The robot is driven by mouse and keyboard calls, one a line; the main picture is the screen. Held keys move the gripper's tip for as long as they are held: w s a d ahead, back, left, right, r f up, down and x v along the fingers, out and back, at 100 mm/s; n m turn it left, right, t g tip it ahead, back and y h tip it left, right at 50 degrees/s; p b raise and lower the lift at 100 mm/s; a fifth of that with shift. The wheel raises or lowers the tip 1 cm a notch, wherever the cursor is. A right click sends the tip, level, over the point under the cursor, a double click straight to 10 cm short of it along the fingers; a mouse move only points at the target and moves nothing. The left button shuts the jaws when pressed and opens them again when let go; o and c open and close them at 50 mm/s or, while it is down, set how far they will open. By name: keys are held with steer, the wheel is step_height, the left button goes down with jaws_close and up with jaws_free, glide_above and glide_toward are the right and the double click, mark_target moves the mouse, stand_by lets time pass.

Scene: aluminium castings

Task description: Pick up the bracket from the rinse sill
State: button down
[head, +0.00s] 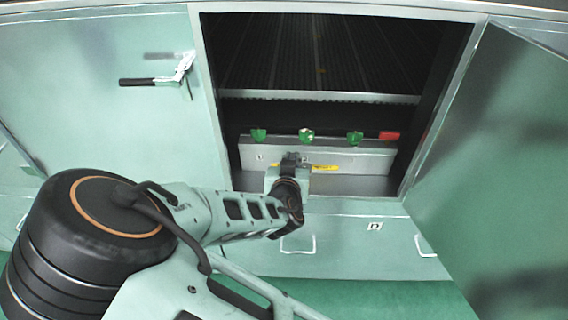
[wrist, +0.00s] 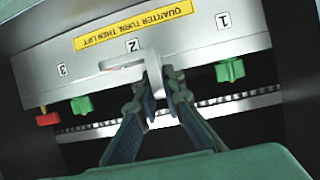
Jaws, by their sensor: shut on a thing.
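The bracket (wrist: 118,64) is a pale grey metal piece by label 2 in the wrist view, at the edge of the grey sill (wrist: 195,62). My gripper (wrist: 161,80) is shut on its upright part, with one finger on each side. In the head view my gripper (head: 291,158) is at the front of the sill (head: 367,160) inside the open cabinet, and hides most of the bracket there. I cannot tell whether the bracket still touches the sill.
Green knobs (head: 259,135) and a red block (head: 389,135) line the sill's back edge. A yellow label (wrist: 133,26) reads "quarter turn, then lift". The cabinet door (head: 495,150) stands open at right. A lever handle (head: 160,80) is at left. Dark frame sides flank the opening.

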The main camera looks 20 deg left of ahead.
steer(key=s+d+r+p, duration=0.3)
steer(key=d+r+p, duration=0.1)
steer(key=d, duration=0.2)
steer(key=shift+s+d+r, duration=0.2)
steer(key=shift+s, duration=0.15)
